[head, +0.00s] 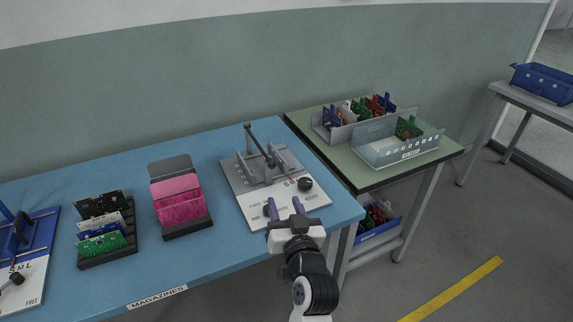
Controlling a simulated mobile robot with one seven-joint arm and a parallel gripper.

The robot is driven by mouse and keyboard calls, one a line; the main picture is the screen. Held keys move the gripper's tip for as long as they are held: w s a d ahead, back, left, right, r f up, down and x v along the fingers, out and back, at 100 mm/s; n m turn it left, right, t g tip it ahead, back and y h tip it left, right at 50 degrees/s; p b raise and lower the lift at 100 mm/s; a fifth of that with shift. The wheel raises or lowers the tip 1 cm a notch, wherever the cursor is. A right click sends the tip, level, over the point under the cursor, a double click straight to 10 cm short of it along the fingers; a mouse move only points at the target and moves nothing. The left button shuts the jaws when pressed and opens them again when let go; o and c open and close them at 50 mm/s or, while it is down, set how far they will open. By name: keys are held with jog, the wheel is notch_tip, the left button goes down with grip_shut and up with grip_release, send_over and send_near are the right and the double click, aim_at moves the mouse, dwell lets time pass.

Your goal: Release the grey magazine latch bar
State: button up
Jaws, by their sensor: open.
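The grey magazine fixture (240,176) stands on a white base plate (311,199) near the right end of the blue table. A dark bar (256,139) rises from it, tilted up to the left, and looks like the latch bar, though I cannot be sure. A black knob (305,184) sits on the plate beside letters. A second dark knob (267,211) shows by my left finger.
On the blue table (130,270) are a pink board holder (178,200), a black rack of boards (130,241) and a blue fixture (38,240) at left.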

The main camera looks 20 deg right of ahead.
aim_at(273, 167)
jog(key=w+p, duration=0.1)
jog(key=w, duration=0.3)
jog(key=w+d+p, duration=0.1)
jog(key=w, duration=0.3)
jog(key=w+d+p, duration=0.1)
jog(key=w, duration=0.3)
jog(key=shift+d, duration=0.15)
jog(key=shift+w+d+f, duration=0.15)
jog(key=shift+w, duration=0.55)
grip_shut()
